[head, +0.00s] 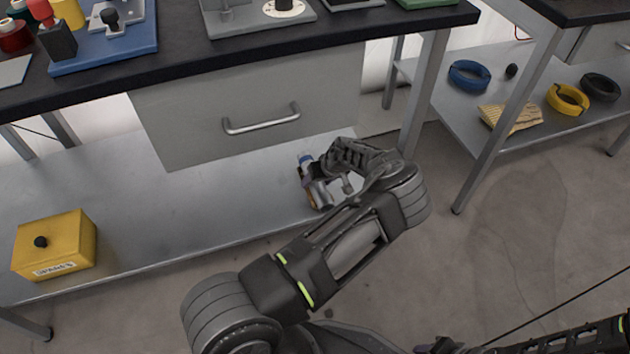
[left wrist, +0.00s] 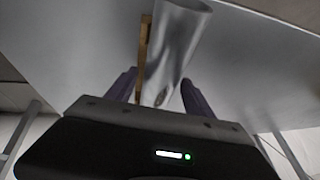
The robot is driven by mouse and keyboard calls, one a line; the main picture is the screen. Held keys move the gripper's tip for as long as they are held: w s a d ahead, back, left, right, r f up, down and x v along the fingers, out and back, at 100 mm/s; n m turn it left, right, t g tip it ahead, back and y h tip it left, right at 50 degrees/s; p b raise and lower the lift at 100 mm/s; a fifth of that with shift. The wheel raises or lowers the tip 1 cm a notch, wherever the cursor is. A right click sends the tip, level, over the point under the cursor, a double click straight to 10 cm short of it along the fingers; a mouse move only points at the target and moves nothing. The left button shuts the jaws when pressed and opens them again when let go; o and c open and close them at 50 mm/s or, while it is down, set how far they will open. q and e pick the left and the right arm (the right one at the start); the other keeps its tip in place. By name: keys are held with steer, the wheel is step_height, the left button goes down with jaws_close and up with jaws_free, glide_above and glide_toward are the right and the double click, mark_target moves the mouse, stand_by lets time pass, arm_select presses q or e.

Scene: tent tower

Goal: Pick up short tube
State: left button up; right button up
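A short grey metal tube (left wrist: 180,40) shows in the left wrist view, with a thin yellow-brown strip (left wrist: 143,55) along its left side. The tube reaches in between the two dark fingers of my left gripper (left wrist: 158,80). The fingers stand apart on either side of it, with a visible gap on the left, so the gripper looks open around it. In the head view my left gripper (head: 328,178) is low over the lower shelf, beside a small item with a blue and white end (head: 306,160). The hand hides part of what lies there. My right gripper is not in view.
The grey lower shelf (head: 150,190) carries a yellow box (head: 55,245) at the left. A second table's shelf at right holds blue (head: 468,75), yellow (head: 568,98) and black (head: 601,87) rings.

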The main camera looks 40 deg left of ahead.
arm_select(q)
jaws_close()
stand_by(0.4)
